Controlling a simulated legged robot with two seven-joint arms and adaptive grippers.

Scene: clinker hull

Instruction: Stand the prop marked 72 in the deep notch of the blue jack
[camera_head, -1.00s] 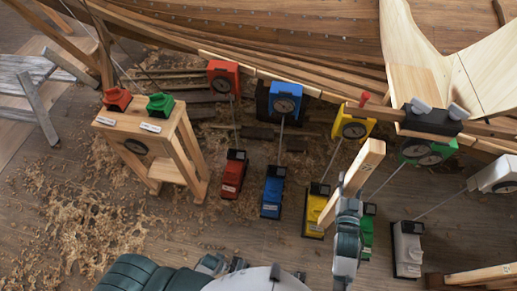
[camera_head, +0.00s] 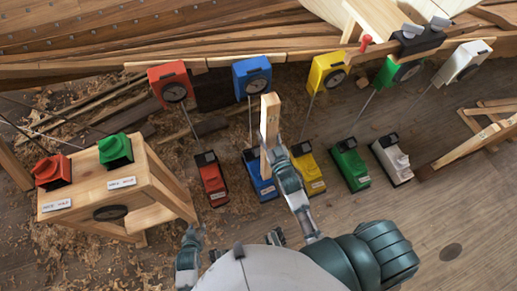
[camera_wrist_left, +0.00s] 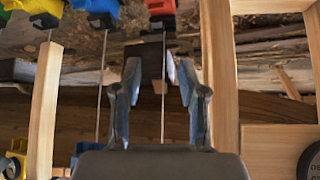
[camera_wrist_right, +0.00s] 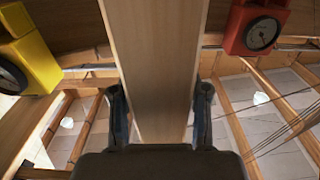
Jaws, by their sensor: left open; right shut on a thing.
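The prop (camera_head: 270,122) is a pale wooden bar held upright but tilted in my right gripper (camera_head: 280,160). It fills the middle of the right wrist view (camera_wrist_right: 155,60); no number on it is readable. The blue jack (camera_head: 262,186) stands on the floor beneath and behind the prop and right gripper, which partly cover it. I cannot make out its notch, and cannot tell whether the prop touches the jack. A blue gauge box (camera_head: 252,78) is above, on the hull. My left gripper (camera_head: 193,234) is open and empty, right of the stand; its fingers show in the left wrist view (camera_wrist_left: 158,90).
Red (camera_head: 212,180), yellow (camera_head: 308,170), green (camera_head: 349,168) and white (camera_head: 391,160) jacks stand in a row beside the blue one. A wooden stand (camera_head: 85,205) with red and green blocks is at left. Hull planks cross the back. Open floor lies at right.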

